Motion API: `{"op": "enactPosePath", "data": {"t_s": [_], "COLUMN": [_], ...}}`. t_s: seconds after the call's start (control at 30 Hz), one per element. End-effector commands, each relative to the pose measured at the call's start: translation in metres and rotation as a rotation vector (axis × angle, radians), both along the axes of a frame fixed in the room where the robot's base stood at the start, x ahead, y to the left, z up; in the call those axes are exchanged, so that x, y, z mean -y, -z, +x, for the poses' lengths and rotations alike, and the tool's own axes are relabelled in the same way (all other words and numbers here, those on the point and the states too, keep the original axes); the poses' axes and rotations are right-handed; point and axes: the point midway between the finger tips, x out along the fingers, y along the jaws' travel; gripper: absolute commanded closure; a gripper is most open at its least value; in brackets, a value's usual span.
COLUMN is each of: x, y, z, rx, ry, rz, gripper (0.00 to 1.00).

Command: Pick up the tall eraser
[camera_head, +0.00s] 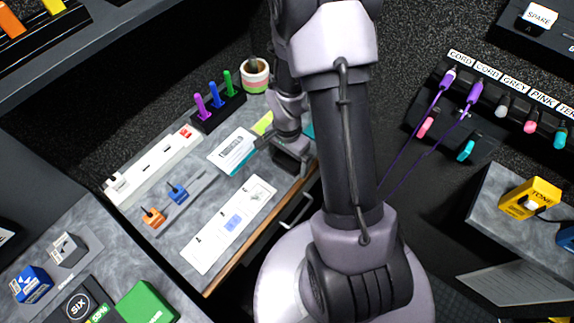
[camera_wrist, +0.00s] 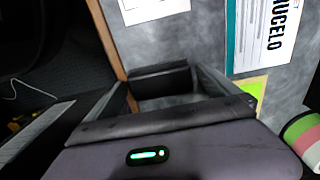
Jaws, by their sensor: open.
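I cannot pick out with certainty a tall eraser in either view. A small teal piece (camera_head: 308,130) shows beside my arm at the desk's right edge, partly hidden; I cannot tell what it is. My gripper (camera_head: 291,163) is low near the right edge of the grey desk (camera_head: 205,187), right of the cards.
A white card strip (camera_head: 230,224), a printed card (camera_head: 232,151), a yellow-green piece (camera_head: 263,123) and a power strip (camera_head: 155,165) lie on the desk. Coloured pegs in a black holder (camera_head: 217,112) and a striped pot (camera_head: 255,76) stand at the back. Purple cords (camera_head: 432,122) hang right.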

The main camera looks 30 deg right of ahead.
Motion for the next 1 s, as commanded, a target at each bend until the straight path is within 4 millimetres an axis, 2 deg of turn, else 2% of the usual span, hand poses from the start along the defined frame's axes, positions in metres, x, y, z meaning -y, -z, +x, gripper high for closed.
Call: {"op": "enactPosePath", "data": {"t_s": [0.03,0.17,0.2,0.4,0.5,0.77,1.0], "x": [0.0,0.0,0.0,0.0,0.0,0.0,0.0], "y": [0.005,0.002,0.002,0.001,0.001,-0.001,-0.031], "z": [0.0,0.001,0.001,0.0,0.0,0.001,0.001], "rx": [0.001,0.001,0.001,0.001,0.001,0.001,0.003], "ry": [0.0,0.0,0.0,0.0,0.0,0.0,0.0], "rz": [0.0,-0.001,-0.001,-0.001,-0.001,-0.001,-0.001], "gripper": [0.0,0.0,0.04,0.43,0.6,0.6,0.6]}}
